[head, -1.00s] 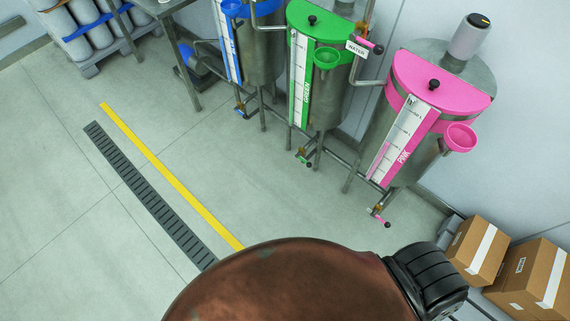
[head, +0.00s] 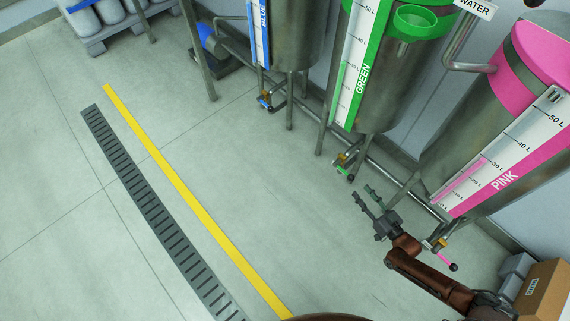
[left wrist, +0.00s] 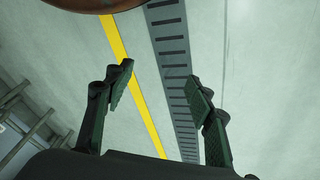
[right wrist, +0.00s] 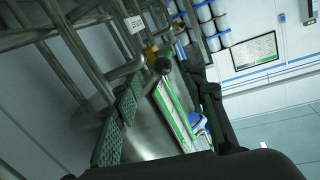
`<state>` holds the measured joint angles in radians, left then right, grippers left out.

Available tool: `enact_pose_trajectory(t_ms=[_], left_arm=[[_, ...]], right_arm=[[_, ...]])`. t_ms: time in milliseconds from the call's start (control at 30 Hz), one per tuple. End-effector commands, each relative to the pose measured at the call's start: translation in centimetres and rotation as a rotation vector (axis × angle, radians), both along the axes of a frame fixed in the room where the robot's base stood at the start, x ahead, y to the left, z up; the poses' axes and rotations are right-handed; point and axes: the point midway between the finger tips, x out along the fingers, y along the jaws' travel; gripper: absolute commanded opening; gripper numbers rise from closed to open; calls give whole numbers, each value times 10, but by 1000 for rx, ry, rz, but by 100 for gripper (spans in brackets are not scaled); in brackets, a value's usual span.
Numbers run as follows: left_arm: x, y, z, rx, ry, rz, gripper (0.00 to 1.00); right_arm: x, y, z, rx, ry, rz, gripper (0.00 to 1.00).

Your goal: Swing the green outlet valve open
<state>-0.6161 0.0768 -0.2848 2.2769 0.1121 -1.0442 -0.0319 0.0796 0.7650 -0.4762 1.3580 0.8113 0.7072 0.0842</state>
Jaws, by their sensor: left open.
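The green outlet valve (head: 345,171) sits low under the green drum (head: 385,75) in the head view, with a short green handle ending in a black knob. My right gripper (head: 364,194) is open just below and right of it, fingers pointing toward it, with a small gap. In the right wrist view a dark round knob (right wrist: 163,66) and a brass fitting (right wrist: 150,53) show beyond the spread fingertips (right wrist: 168,88); the handle is not clear there. My left gripper (left wrist: 160,77) is open and empty above the floor in its wrist view, and is outside the head view.
The pink drum (head: 480,130) stands right, its pink outlet handle (head: 444,258) close to my right arm. The blue drum (head: 295,40) stands left, with its blue outlet valve (head: 265,102). Pipes and legs crowd the valves. A cardboard box (head: 545,290) lies bottom right. Left floor is open.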

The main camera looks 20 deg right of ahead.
Motion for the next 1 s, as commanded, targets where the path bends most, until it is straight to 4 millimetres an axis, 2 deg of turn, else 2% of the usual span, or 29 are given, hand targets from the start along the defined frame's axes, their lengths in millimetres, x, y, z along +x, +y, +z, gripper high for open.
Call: enact_pose_trajectory(t_ms=[167, 600, 800, 1000], left_arm=[[6, -5, 6, -15, -18, 2, 50], [34, -26, -25, -78, -164, 32, 50], [39, -30, -28, -89, -195, 40, 50], [40, -30, -27, -89, -197, 40, 50]], right_arm=[[14, 3, 6, 24, -35, 8, 39], [74, 14, 6, 24, -34, 6, 39], [85, 16, 7, 24, -34, 6, 39], [85, 16, 8, 23, -34, 6, 39]])
